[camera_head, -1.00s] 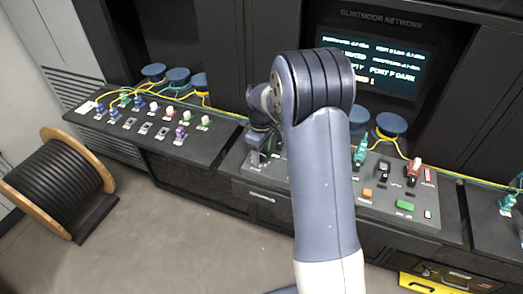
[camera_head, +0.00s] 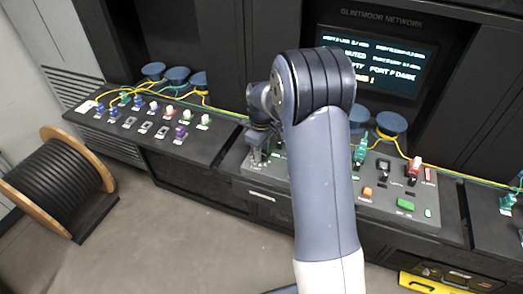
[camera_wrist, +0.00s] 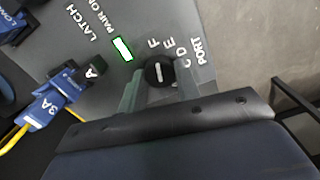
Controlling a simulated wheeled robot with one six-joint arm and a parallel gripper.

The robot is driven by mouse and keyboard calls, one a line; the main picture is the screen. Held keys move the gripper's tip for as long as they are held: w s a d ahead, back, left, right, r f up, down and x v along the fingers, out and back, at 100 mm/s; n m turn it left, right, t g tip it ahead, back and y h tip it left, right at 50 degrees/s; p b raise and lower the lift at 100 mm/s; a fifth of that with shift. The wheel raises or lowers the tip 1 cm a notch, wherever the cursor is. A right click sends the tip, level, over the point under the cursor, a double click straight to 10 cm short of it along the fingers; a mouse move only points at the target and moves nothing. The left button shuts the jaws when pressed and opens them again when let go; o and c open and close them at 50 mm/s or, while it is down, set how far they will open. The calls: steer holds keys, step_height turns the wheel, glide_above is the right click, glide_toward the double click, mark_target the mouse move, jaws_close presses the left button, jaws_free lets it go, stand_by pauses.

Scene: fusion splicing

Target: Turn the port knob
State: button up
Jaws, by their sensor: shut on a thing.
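The port knob (camera_wrist: 158,72) is a round black knob with a white pointer line, seen in the wrist view. The line stands nearly upright in the picture, its upper end towards the letters F and E. The letters C and D and the word PORT are printed to its right. My gripper (camera_wrist: 159,88) has one finger on each side of the knob and is shut on it. In the head view my gripper (camera_head: 258,157) is at the left end of the grey console (camera_head: 270,185), and the knob is hidden there.
In the head view, a screen (camera_head: 375,62) reads "PORT P DARK". A connector panel (camera_head: 165,150) is left; a cable spool (camera_head: 60,185) stands on the floor.

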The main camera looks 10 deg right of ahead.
steer(key=m+b, duration=0.1)
steer(key=m, duration=0.3)
steer(key=m+b, duration=0.1)
steer(key=m, duration=0.3)
steer(key=shift+m, duration=0.4)
steer(key=m, duration=0.4)
steer(key=shift+m, duration=0.3)
steer(key=shift+m+b, duration=0.35)
steer(key=shift+m, duration=1.55)
steer(key=o, duration=1)
step_height(320, 180, up, 11)
steer(key=shift+f+b, duration=0.1)
steer(key=shift+b, duration=0.4)
